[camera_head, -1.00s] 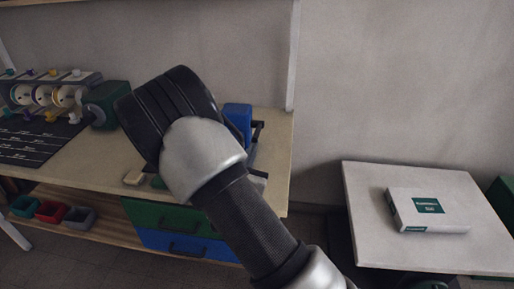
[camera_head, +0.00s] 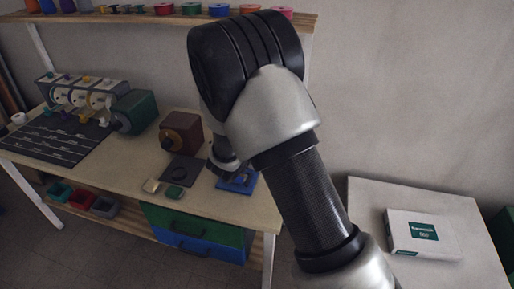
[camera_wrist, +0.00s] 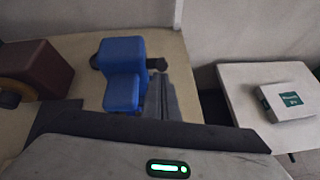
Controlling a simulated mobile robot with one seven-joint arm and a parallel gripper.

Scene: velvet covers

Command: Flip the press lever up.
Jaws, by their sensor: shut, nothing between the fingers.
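The press is a blue block (camera_wrist: 122,58) with a smaller blue block in front, on the bench in the wrist view. A black piece with a knob (camera_wrist: 158,64), apparently its lever, sticks out on the right side. The lever's full length and angle are unclear. In the head view my arm hides most of the press; a blue part of it (camera_head: 238,183) shows low beside the arm. My gripper (camera_wrist: 167,78) is shut and empty, its dark fingers just right of the smaller blue block, near the knob. I cannot tell whether they touch.
A brown block with an orange disc (camera_head: 181,132) stands left of the press. A green machine (camera_head: 134,111) and a dark mat (camera_head: 55,137) are further left. A shelf (camera_head: 150,18) runs above. A side table with a white box (camera_head: 423,234) is at the right.

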